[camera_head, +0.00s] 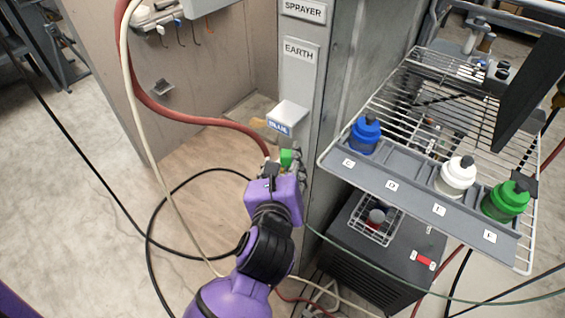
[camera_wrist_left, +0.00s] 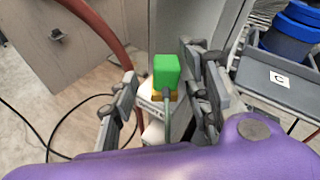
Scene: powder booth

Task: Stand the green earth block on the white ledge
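The green earth block (camera_head: 286,158) shows at the tip of my left gripper (camera_head: 284,168) in the head view. In the left wrist view the green block (camera_wrist_left: 167,70) is upright between the two spread fingers, with a visible gap to the left finger and close to the right one. A thin lead runs down from its front. A yellow piece (camera_wrist_left: 157,97) shows below and behind it. The white ledge (camera_head: 292,109), with a blue label reading BLUE, juts from the grey post above and behind the gripper. The block's underside is hidden. My right gripper is not in view.
The grey post (camera_head: 299,68) carries SPRAYER and EARTH labels. To its right is a wire rack (camera_head: 530,235) with blue, white and green bottles on a grey tray (camera_head: 411,200). A red hose (camera_head: 190,122) and black cables cross the area left of my arm.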

